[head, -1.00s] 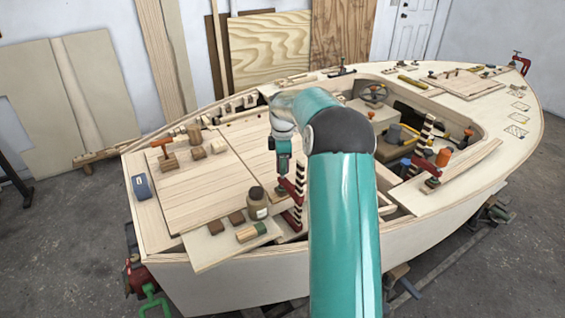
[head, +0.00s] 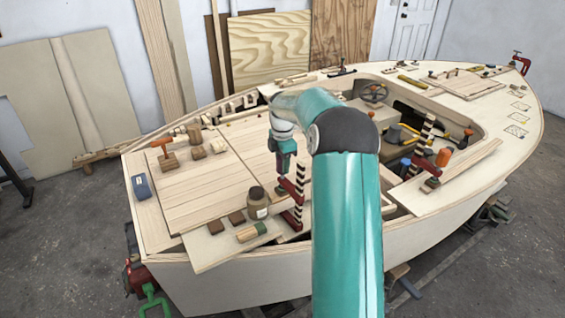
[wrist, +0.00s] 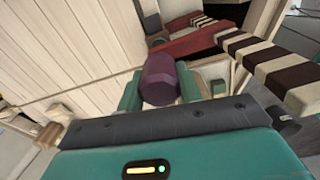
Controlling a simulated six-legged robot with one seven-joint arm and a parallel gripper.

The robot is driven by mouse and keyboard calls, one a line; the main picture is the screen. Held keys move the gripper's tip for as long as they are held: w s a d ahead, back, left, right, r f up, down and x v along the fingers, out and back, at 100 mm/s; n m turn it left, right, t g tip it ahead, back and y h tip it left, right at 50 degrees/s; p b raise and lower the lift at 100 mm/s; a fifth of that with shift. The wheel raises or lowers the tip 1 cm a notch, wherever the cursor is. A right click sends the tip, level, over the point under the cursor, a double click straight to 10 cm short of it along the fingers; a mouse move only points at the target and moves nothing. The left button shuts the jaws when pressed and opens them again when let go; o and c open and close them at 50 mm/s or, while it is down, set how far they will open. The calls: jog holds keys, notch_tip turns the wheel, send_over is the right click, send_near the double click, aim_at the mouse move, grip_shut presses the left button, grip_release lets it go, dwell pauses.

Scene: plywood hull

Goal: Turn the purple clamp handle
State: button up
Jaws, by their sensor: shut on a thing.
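The purple clamp handle (wrist: 160,78) sits between the two green fingers of my gripper (wrist: 159,88) in the wrist view. My gripper is shut on it, with a finger on each side. The handle belongs to a clamp with a red arm (wrist: 196,44) and a striped dark-and-cream bar (wrist: 268,68). In the head view, my gripper (head: 281,170) points down at this clamp, whose red arm (head: 291,190) and striped bar (head: 300,174) show just right of it. The handle is mostly hidden by the gripper there.
Another striped clamp bar (head: 424,135) with an orange-handled clamp (head: 442,158) stands to the right. Pale planked deck (head: 205,185) lies open to the left.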

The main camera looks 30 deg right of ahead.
jog(key=shift+f, duration=0.15)
jog(key=o, duration=1)
notch_tip(320, 180, up, 14)
